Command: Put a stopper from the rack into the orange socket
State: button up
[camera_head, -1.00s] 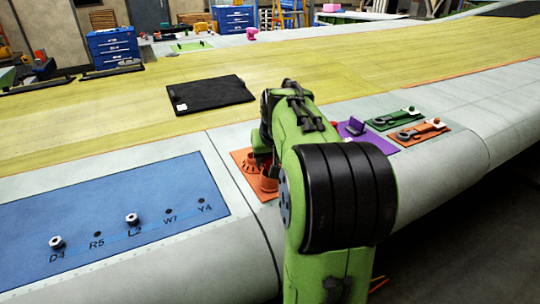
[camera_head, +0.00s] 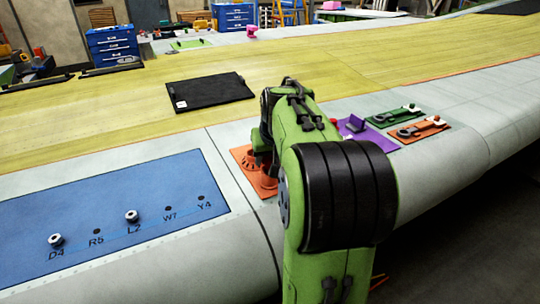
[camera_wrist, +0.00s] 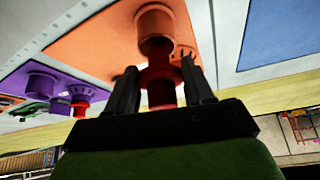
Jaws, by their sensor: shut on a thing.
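My gripper (camera_wrist: 159,68) is shut on a red stopper (camera_wrist: 161,88), which sits between the two dark fingers in the wrist view. The orange socket (camera_wrist: 155,22) is a round cup on an orange mat (camera_wrist: 95,45), just beyond the stopper in that view. I cannot tell whether the stopper touches it. In the head view, the gripper is low over the orange mat (camera_head: 240,155), partly hidden by my green arm. The orange socket (camera_head: 265,181) shows beneath it. No rack can be told for sure.
A purple mat (camera_head: 378,138) lies right of my arm; a purple cup (camera_wrist: 42,84) and another red piece (camera_wrist: 80,105) show there. Green (camera_head: 392,117) and orange (camera_head: 425,130) tool mats lie farther right. A blue panel (camera_head: 100,215) with knobs is left. A black pad (camera_head: 210,92) lies behind.

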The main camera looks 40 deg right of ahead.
jog(key=shift+f+b, duration=0.3)
jog(key=shift+f, duration=0.2)
jog(key=shift+f+b, duration=0.95)
jog(key=shift+f, duration=0.2)
jog(key=o, duration=1.2)
jog(key=p+v, duration=0.4)
jog(key=v, duration=1.1)
jog(key=shift+r, duration=0.4)
